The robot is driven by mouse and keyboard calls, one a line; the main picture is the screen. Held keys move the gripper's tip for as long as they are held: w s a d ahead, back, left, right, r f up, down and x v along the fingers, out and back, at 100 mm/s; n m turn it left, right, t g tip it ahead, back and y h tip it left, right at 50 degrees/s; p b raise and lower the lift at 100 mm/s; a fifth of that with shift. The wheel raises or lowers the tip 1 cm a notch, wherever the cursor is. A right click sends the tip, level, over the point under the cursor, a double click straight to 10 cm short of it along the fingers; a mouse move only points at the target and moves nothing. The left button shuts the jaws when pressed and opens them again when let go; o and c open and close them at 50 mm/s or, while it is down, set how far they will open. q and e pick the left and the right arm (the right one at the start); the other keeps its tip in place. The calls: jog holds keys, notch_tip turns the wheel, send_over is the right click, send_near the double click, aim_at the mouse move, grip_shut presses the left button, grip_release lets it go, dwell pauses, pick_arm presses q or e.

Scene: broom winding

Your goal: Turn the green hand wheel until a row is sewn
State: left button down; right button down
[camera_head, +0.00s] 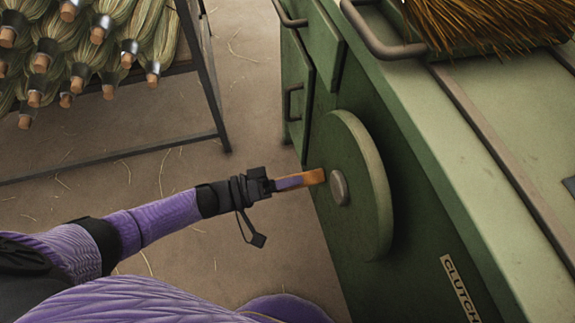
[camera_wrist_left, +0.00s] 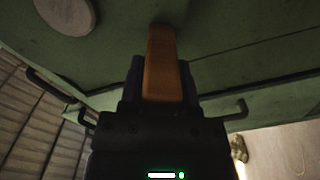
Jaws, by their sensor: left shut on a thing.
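The green hand wheel (camera_head: 368,160) is a thick disc on the side of the green machine, with a round brownish hub (camera_head: 338,187) at its middle. An orange-brown handle (camera_head: 316,177) sticks out from the wheel toward my left gripper (camera_head: 292,182). The gripper is shut on this handle, left of the hub in the head view. In the left wrist view the handle (camera_wrist_left: 161,62) lies between the dark fingers, and a round disc, seemingly the hub (camera_wrist_left: 66,14), shows at upper left. My right gripper is not in view.
Broom straw (camera_head: 490,22) lies on top of the machine (camera_head: 425,120), beside a metal bar handle (camera_head: 385,45). A "CLUTCH" label (camera_head: 460,288) is below the wheel. A rack (camera_head: 215,105) of bundled brooms (camera_head: 95,40) stands at upper left. The floor between is clear except for loose straws.

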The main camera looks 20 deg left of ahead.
pick_arm(q)
jog(key=s+d+f+n, duration=0.2)
jog(key=s+d+n, duration=0.1)
jog(key=s+n, duration=0.2)
jog(key=shift+d+f+n, duration=0.15)
jog(key=shift+f+n, duration=0.25)
jog(key=shift+n, duration=1)
jog(key=shift+s, duration=0.1)
jog(key=shift+c, duration=1.6)
grip_release()
jog(key=p+v, duration=0.1)
jog(key=v, duration=0.9)
jog(key=shift+d, duration=0.1)
